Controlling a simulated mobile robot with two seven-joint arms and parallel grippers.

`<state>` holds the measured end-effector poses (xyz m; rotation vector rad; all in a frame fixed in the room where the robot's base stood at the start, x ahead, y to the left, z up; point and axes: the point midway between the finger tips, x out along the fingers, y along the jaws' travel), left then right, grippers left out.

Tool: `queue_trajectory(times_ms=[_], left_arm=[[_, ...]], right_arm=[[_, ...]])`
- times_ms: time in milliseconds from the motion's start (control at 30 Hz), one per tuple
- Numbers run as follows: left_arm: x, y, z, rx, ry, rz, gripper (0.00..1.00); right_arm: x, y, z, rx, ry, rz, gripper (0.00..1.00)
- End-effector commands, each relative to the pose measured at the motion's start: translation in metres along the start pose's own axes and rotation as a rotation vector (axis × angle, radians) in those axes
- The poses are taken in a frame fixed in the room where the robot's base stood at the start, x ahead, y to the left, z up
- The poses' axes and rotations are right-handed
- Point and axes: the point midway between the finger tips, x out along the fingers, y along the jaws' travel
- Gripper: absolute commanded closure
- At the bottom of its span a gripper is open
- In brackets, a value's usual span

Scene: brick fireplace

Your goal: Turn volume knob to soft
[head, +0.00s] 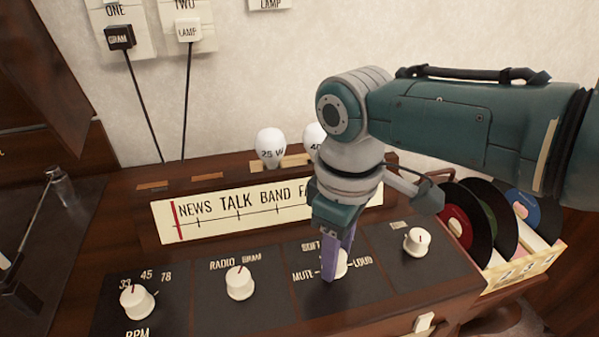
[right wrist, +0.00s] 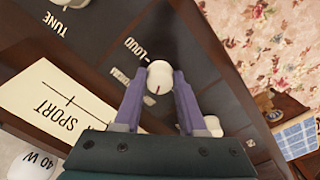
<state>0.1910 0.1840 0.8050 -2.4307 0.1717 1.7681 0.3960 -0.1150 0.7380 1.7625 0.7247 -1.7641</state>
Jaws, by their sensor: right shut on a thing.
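The volume knob (head: 342,264) is white and round, on the dark panel among the labels SOFT, MUTE and LOUD. My right gripper (head: 335,275) reaches down to it from above, and its purple fingers hide much of the knob. In the right wrist view the knob (right wrist: 159,76) sits between the two fingertips (right wrist: 160,84), which are shut on it. Its red mark shows there, pointing down in the picture toward the gripper's palm. LOUD lies at its upper left; the SOFT label is partly hidden by a finger. My left gripper is not in view.
The radio/gram knob (head: 240,282) and the RPM knob (head: 137,302) stand to the left, the tune knob (head: 417,240) to the right. White bulbs (head: 270,147) stand behind the station dial (head: 230,210). A crate of records (head: 518,268) is at the right.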

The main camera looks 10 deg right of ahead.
Motion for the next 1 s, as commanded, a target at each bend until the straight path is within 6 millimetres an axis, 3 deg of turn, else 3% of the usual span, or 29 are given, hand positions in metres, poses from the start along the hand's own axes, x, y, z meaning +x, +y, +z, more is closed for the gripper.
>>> queue_trajectory(times_ms=[167, 200, 433, 733, 1000], left_arm=[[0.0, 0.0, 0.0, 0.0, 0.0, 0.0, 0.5], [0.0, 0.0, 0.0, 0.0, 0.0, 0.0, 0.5], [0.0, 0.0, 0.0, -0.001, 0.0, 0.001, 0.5], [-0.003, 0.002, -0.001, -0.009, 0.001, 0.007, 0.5], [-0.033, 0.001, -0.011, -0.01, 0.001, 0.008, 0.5]], right_arm=[[-0.001, 0.0, -0.001, -0.002, 0.002, -0.001, 1.0], [-0.001, 0.0, -0.001, -0.002, 0.002, -0.001, 0.57], [-0.001, 0.0, -0.001, -0.002, 0.001, 0.0, 0.31], [-0.004, 0.0, 0.0, -0.002, 0.001, 0.0, 0.3], [-0.055, 0.0, -0.001, -0.002, 0.003, 0.0, 0.3]])
